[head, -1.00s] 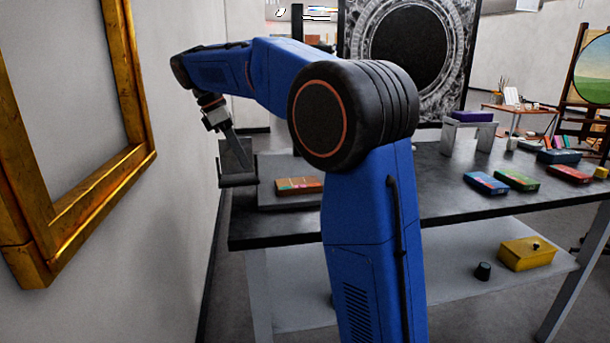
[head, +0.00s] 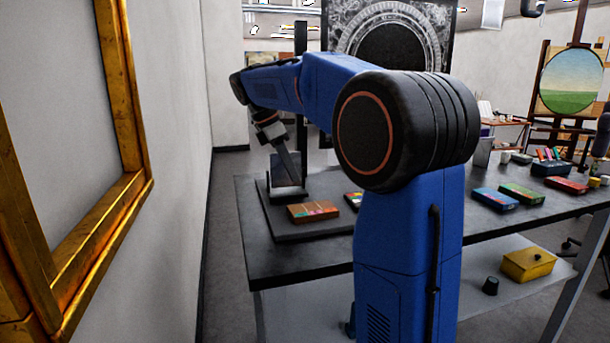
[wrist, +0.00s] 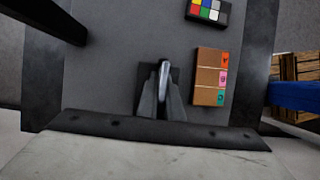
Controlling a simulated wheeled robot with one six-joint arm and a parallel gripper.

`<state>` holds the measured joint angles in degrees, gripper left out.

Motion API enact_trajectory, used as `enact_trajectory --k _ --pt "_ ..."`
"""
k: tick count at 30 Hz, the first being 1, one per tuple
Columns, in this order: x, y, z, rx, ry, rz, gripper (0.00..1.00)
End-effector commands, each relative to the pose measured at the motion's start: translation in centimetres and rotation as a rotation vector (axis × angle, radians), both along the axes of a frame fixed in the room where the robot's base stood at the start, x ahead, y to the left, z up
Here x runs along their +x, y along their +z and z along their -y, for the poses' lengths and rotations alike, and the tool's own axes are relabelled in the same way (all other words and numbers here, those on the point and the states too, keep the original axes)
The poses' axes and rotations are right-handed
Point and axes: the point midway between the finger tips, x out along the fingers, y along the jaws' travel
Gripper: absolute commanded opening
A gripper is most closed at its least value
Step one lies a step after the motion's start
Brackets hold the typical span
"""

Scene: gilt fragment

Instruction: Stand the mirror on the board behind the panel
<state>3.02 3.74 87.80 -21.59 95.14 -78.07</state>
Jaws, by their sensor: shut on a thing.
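My gripper (head: 284,168) is shut on the mirror (head: 290,192), a small upright piece with a dark foot. In the wrist view, the mirror's silvery edge (wrist: 163,72) shows between the fingers. It is upright over the grey board (head: 277,222), and I cannot tell whether its foot touches. The brown panel (head: 314,211) with coloured labels lies flat on the board, nearer to me than the mirror. In the wrist view, the panel (wrist: 210,78) lies right of the gripper, with a gap between it and the mirror. The fingers hide part of the mirror.
A colour chart (wrist: 207,10) lies on the board beyond the panel. A black post (head: 300,80) rises behind the board. The dark table (head: 262,264) carries several coloured boxes at right. A gilt frame (head: 95,235) hangs on the left wall.

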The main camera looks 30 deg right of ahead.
Motion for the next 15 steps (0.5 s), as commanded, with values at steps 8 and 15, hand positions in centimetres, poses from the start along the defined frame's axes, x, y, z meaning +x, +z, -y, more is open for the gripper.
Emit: enact_trajectory --k 8,15 --pt "-1.0 0.1 2.5 -0.001 -0.004 0.001 0.0" --pt "-1.5 -1.4 3.8 0.0 -0.001 0.0 0.0"
